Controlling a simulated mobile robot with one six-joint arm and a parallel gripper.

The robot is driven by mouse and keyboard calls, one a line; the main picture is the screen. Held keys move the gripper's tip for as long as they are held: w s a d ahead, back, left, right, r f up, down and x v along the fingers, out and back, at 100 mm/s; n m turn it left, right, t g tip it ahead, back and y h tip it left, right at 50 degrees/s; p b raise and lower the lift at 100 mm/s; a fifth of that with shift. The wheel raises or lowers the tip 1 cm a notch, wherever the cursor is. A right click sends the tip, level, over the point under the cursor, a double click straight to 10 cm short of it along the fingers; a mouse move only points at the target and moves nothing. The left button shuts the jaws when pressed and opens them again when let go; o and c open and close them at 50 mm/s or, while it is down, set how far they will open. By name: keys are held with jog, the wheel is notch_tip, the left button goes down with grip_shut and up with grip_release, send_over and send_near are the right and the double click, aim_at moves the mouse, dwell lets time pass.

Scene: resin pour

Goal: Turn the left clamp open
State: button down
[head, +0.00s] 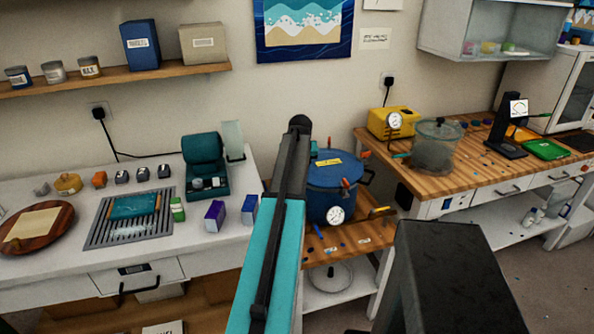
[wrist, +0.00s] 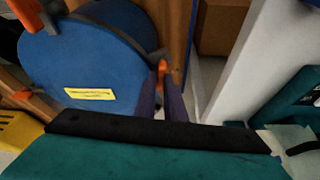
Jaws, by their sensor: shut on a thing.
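The blue pressure pot (head: 335,200) stands on the low wooden bench, its lid on and a yellow label on top. In the wrist view the lid (wrist: 85,60) fills the left half. The left clamp (wrist: 162,72) is a small orange handle at the lid's edge. My gripper (wrist: 161,95) has its two dark purple fingers closed about this handle. In the head view my arm covers the pot's left side and hides the fingers. Other orange clamps show at the front (head: 345,183) and far right (head: 365,153) of the lid.
A round gauge (head: 335,215) sits on the pot's front. A white bench (head: 60,245) with a teal case (head: 205,165) stands to the left. A wooden worktop (head: 465,168) with a glass vessel (head: 436,148) is on the right. My arm passes close beside the pot.

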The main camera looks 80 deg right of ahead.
jog(key=n+t, duration=0.1)
jog(key=n, duration=0.3)
jog(key=shift+f+y+b, duration=0.1)
jog(key=shift+y+b, duration=0.3)
jog(key=shift+n+t+y+b, duration=0.3)
jog(key=shift+n+t, duration=0.3)
jog(key=shift+n, duration=0.7)
jog(key=c, duration=1.8)
grip_release()
jog(key=shift+a, duration=0.1)
jog(key=shift+c, duration=0.2)
jog(key=shift+s+r, duration=0.1)
jog(key=shift+r, duration=0.1)
